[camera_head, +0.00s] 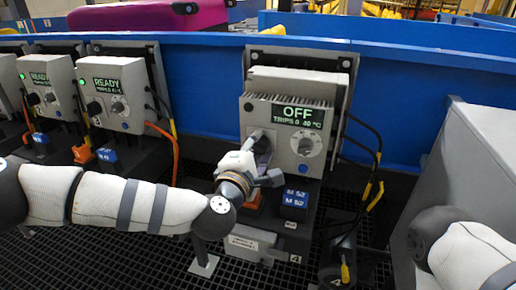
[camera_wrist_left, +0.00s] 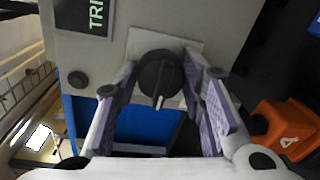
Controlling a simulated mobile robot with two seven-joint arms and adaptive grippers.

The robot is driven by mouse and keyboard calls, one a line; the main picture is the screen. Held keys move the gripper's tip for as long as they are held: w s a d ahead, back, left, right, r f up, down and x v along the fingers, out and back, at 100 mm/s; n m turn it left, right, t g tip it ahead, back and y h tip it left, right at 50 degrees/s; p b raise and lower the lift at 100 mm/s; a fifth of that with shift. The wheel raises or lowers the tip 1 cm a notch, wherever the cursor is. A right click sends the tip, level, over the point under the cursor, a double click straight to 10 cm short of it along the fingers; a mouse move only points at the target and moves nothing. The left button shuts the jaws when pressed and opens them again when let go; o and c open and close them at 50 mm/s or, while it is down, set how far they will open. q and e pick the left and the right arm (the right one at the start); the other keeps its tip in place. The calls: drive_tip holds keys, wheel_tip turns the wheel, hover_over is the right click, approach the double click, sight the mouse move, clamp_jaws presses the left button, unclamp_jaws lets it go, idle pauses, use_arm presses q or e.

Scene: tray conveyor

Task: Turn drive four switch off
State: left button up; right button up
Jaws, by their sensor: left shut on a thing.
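The drive four unit is a grey box (camera_head: 315,160) with a green-lettered display (camera_head: 298,115) reading OFF. Its black rotary switch (camera_wrist_left: 160,78) shows in the left wrist view, its pale pointer mark toward the bottom of that picture. My left gripper (camera_head: 262,148) is at the left of the box's front face. Its purple-padded fingers (camera_wrist_left: 163,84) are on both sides of the switch, shut on it. In the head view the gripper hides the switch. My right arm (camera_head: 455,250) shows at the lower right; its gripper is out of view.
Black cables (camera_head: 372,150) hang on the right. Two units at left have displays (camera_head: 115,85) reading READY. A grey cabinet (camera_head: 480,150) stands at right.

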use_arm(q)
drive_tip(key=o, duration=1.1)
drive_tip(key=shift+o, duration=0.2)
drive_tip(key=v, duration=1.2)
